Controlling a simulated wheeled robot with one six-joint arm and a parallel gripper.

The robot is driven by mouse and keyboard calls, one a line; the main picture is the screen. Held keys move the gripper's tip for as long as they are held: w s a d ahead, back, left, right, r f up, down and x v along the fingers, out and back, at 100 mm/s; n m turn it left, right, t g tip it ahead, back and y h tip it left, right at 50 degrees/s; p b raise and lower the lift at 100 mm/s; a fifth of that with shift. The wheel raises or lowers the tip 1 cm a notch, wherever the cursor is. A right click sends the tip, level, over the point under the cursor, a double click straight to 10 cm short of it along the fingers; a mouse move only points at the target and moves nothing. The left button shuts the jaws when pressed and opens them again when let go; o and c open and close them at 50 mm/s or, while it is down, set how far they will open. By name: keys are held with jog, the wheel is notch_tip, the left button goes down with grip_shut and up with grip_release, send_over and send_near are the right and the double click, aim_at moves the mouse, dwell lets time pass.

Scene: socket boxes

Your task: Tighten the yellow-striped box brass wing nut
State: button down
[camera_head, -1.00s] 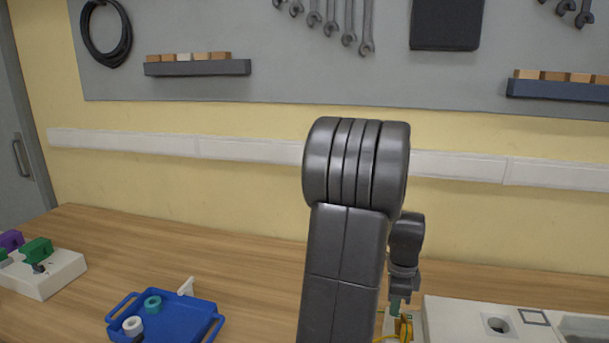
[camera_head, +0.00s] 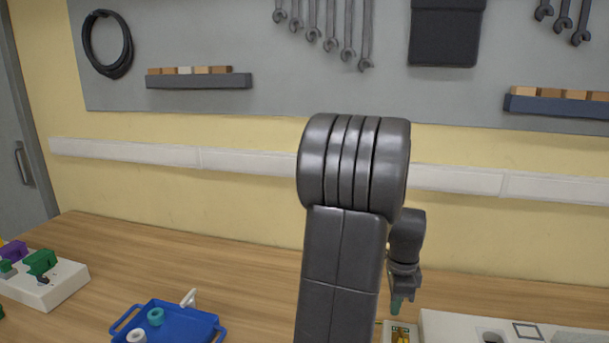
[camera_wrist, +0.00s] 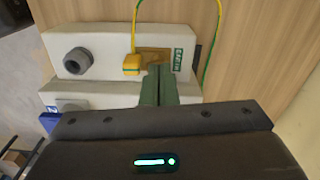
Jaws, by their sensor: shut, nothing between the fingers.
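The white box with the "EARTH" label (camera_wrist: 178,60) shows in the wrist view, with a brass-coloured plate (camera_wrist: 155,54) and a yellow-green cable ending in a yellow lug (camera_wrist: 132,65). My gripper (camera_wrist: 158,70) is shut and empty, its green fingers together in front of the plate area. I cannot make out the brass wing nut; the fingers may hide it. I cannot tell whether the fingertips touch anything there. In the head view my gripper (camera_head: 396,306) hangs just above a pale box with a yellow marking (camera_head: 401,333), cut off by the bottom edge.
A dark round fitting (camera_wrist: 77,60) sits on the white box's left part. In the head view a blue tray (camera_head: 205,327) holds rings, and a white block (camera_head: 62,287) with green and purple parts stands far left. White casing (camera_head: 455,325) lies right of my gripper.

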aim_at(402, 333)
jog(key=f+n+b, duration=0.1)
jog(key=f, duration=0.1)
jog(key=s+f+n+b, duration=0.1)
jog(key=f+n+b, duration=0.1)
jog(key=s+f+n+b, duration=0.1)
jog(key=f+b, duration=0.1)
jog(key=shift+s+a+f+n, duration=0.2)
jog(key=shift+a+n, duration=0.05)
jog(key=shift+n, duration=0.05)
dwell(0.4)
jog(key=shift+w+d, duration=0.3)
jog(key=shift+d, duration=0.25)
dwell(0.9)
jog(key=shift+w+a+p, duration=0.1)
jog(key=shift+w+p, duration=0.2)
jog(key=shift+p, duration=0.4)
dwell(0.4)
jog(key=shift+a, duration=0.1)
jog(key=shift+a, duration=0.3)
jog(key=shift+r, duration=0.2)
